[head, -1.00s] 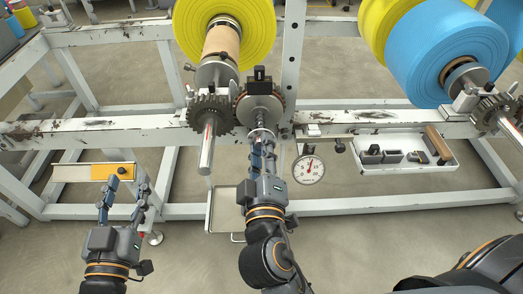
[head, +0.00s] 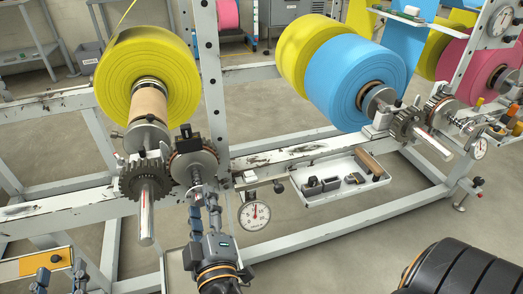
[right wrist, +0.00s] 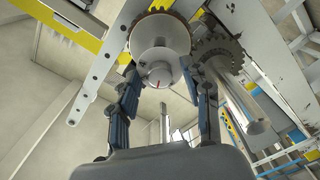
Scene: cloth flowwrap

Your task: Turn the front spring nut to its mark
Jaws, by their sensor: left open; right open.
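The front spring nut assembly (head: 196,183) sits on a short shaft in front of a round metal brake disc (head: 191,163), at the yellow roll's spindle. My left gripper (head: 66,279), only partly in view, is open and empty at the lower left.
A toothed gear (head: 146,181) and a projecting shaft (head: 147,220) stand just left of the disc. A dial gauge (head: 254,215) hangs to the right. An orange-and-white plate (head: 45,263) is by my left gripper. A parts tray (head: 335,193) hangs on the frame.

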